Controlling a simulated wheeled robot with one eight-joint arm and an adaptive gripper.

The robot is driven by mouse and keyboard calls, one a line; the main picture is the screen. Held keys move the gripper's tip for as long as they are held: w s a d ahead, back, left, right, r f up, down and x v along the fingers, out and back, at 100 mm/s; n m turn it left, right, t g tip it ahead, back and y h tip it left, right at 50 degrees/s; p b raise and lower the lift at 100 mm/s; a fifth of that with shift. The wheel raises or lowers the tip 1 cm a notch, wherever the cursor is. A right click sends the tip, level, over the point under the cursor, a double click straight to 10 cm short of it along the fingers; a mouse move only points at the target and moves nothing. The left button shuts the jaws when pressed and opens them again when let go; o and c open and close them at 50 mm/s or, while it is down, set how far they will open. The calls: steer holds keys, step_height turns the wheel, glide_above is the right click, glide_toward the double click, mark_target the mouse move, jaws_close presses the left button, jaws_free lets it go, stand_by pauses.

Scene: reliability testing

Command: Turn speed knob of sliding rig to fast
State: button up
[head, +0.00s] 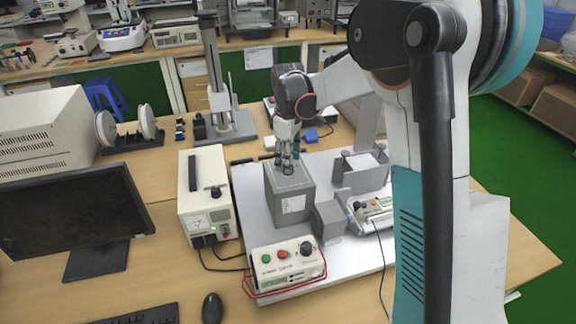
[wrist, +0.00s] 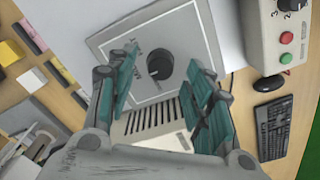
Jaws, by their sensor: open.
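A round black knob (wrist: 160,68) sits on the light grey square top plate (wrist: 118,36) of a box in the wrist view. Small print beside it is too blurred to read, so I cannot tell its setting. In the head view this grey box (head: 291,205) stands on the white base of the rig, with my gripper (head: 287,166) just over its top. My gripper (wrist: 160,82) is open. Its two teal fingers are on either side of the knob in the picture and appear apart from it. The knob is hidden in the head view.
A control box (head: 287,267) with green and red buttons and a black knob is at the front of the white base (head: 248,207). A beige power unit (head: 207,190) stands left of it.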

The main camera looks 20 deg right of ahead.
steer(key=shift+f, duration=0.9)
steer(key=c, duration=1.1)
steer(key=shift+m, duration=0.5)
steer(key=m, duration=0.4)
steer(key=shift+r+m+p, duration=0.1)
steer(key=shift+m+p, duration=0.3)
steer(key=m, duration=0.6)
steer(key=shift+p, duration=0.3)
